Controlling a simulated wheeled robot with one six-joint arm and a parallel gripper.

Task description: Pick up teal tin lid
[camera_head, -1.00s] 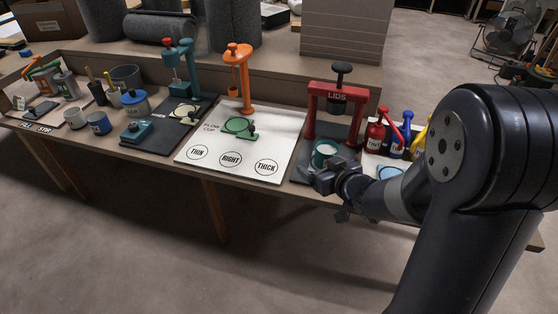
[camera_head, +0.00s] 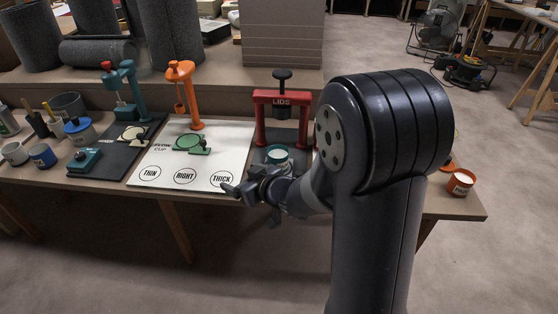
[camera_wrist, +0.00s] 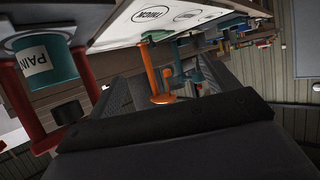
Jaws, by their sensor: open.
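A teal tin (camera_head: 279,155) with a pale top stands on the table in front of the red LIDS press (camera_head: 283,98). In the wrist view the teal tin (camera_wrist: 52,68), labelled PAINT, shows upside down at the upper left. I cannot make out a separate teal lid; my arm hides the table right of the press. My gripper (camera_head: 246,201) is open and empty at the table's front edge, left of and nearer than the tin. In the wrist view its dark fingers (camera_wrist: 167,88) stand apart with nothing between them.
A white mat (camera_head: 165,160) with printed circles and an orange stand (camera_head: 187,95) lie left of the press. A dark mat with a teal stand (camera_head: 127,92) is farther left. An orange tin (camera_head: 460,183) stands at the table's right end. Floor in front is clear.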

